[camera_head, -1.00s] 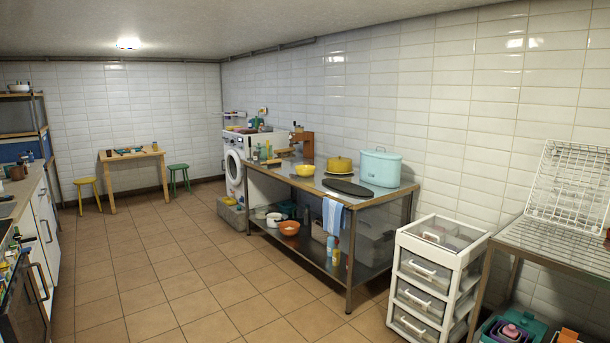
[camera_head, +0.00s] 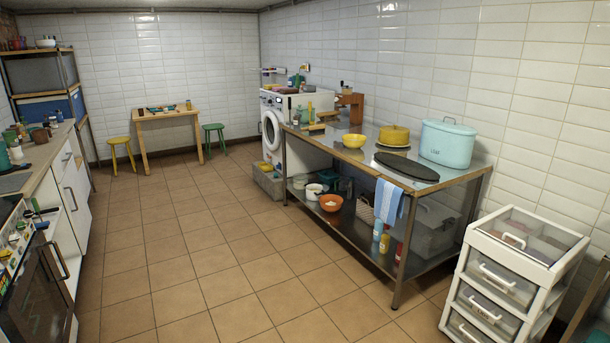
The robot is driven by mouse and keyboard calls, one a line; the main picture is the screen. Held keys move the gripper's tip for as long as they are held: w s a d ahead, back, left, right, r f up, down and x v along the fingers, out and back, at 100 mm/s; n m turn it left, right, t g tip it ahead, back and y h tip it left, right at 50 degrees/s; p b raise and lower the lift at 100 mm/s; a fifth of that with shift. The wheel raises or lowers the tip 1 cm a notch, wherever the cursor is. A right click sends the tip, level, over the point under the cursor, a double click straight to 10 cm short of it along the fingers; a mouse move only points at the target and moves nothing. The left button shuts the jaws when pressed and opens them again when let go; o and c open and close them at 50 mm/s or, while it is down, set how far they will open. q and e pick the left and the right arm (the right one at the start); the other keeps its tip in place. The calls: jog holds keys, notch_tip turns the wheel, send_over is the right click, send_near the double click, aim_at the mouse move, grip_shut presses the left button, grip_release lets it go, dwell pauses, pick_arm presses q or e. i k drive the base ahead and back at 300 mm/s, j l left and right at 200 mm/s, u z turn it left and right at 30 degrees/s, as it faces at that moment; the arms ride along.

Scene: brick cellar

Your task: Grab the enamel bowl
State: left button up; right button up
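A yellow bowl (camera_head: 354,141) stands on the top of the steel table (camera_head: 330,140), left of a yellow lidded pot (camera_head: 394,136). An orange bowl (camera_head: 331,203) stands on the table's lower shelf, in front of a white pot (camera_head: 314,191). A small white bowl (camera_head: 46,43) sits on top of the shelf rack at the far left. I cannot tell from its look which bowl is the enamel one. Neither of my grippers shows in this view.
A turquoise lidded bin (camera_head: 447,144) and a dark oval plate (camera_head: 406,166) are on the steel table. A white drawer unit (camera_head: 500,280) stands at the right front. A counter (camera_head: 50,150) runs along the left. The tiled floor (camera_head: 210,250) between is clear.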

aim_at(353, 142)
jog(key=i, duration=2.15)
